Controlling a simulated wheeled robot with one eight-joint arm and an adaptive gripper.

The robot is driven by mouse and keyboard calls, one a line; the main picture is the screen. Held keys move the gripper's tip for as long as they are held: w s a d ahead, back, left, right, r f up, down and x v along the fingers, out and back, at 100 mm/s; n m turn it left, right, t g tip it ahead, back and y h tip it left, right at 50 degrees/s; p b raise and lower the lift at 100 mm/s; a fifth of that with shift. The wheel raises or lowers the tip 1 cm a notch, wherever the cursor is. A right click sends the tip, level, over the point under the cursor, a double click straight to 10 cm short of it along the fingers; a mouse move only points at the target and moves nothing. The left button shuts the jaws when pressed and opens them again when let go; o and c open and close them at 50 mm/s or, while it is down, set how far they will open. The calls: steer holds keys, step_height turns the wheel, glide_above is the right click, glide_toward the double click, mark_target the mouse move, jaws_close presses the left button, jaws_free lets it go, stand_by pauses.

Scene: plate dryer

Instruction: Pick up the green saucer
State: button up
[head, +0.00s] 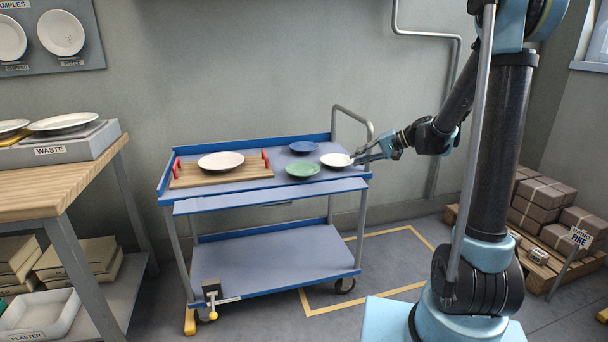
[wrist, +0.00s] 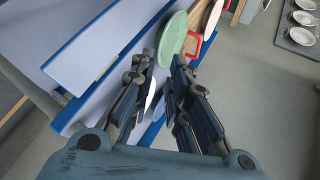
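The green saucer (head: 302,169) lies flat on the top of the blue cart, left of a white saucer (head: 333,160) and in front of a blue saucer (head: 303,147). In the wrist view the green saucer (wrist: 172,38) shows just beyond my fingertips. My gripper (head: 358,156) is at the cart's right end, close to the right white saucer. In the wrist view my gripper (wrist: 165,57) has its two fingers apart, with no saucer clearly held. A white rim shows between the fingers, mostly hidden; I cannot tell if they touch it.
A wooden rack with red handles (head: 190,179) carries a larger white plate (head: 221,161) on the cart's left. The cart's metal handle (head: 352,115) rises beside my gripper. A wooden bench (head: 50,185) with a grey waste box (head: 62,148) stands left.

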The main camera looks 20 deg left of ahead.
steer(key=a, duration=0.1)
glide_toward(318, 170)
steer(key=x, duration=0.4)
steer(key=shift+s+a+f, duration=0.1)
steer(key=shift+s+f, duration=0.2)
steer(key=shift+f, duration=0.1)
steer(key=shift+x, duration=2.75)
steer(key=shift+w+r, duration=0.15)
jaws_close()
